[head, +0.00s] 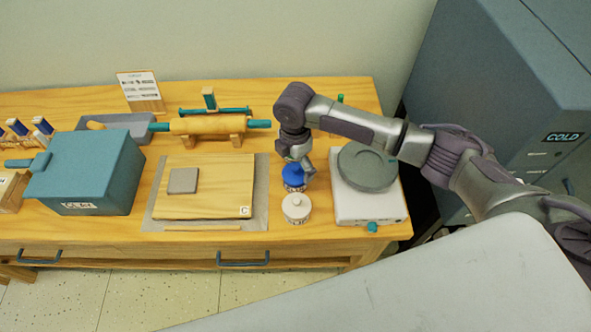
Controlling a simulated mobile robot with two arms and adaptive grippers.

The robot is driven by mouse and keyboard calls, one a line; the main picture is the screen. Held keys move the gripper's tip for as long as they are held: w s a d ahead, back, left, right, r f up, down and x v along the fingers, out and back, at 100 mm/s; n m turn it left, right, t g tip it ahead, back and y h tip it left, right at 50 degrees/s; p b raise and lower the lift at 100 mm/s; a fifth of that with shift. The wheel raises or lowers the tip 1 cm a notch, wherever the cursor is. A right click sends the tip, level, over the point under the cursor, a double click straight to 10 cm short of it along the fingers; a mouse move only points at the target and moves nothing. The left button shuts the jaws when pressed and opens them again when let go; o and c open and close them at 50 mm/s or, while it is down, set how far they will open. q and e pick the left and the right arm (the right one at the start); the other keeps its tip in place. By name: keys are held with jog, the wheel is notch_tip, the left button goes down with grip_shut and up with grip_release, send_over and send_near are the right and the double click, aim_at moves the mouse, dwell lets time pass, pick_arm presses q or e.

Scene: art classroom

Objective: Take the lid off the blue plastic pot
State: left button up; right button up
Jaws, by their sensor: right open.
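The blue plastic pot (293,180) stands on the wooden table, behind a white lidded pot (296,208). Its blue top shows, and a white label band seems to show below it. My right gripper (308,172) comes down from above and behind the blue pot, with its fingers close over the pot's right side. The gripper is open; I cannot tell whether it touches the lid. The gripper hides part of the blue pot's top. My left gripper is not in view.
Right of the pots stands a white device with a round grey plate (367,168). Left is a wooden board (205,205) with a grey slab, then a teal box (87,172). A rolling pin (205,125) lies behind. A grey cabinet (500,90) stands at right.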

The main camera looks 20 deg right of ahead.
jog(key=shift+f, duration=1.05)
jog(key=c, duration=1.1)
jog(key=shift+s+r, duration=0.1)
jog(key=shift+s, duration=0.15)
jog(key=c, duration=0.5)
jog(key=shift+c, duration=0.5)
jog(key=shift+f, duration=0.2)
jog(key=shift+c, duration=0.4)
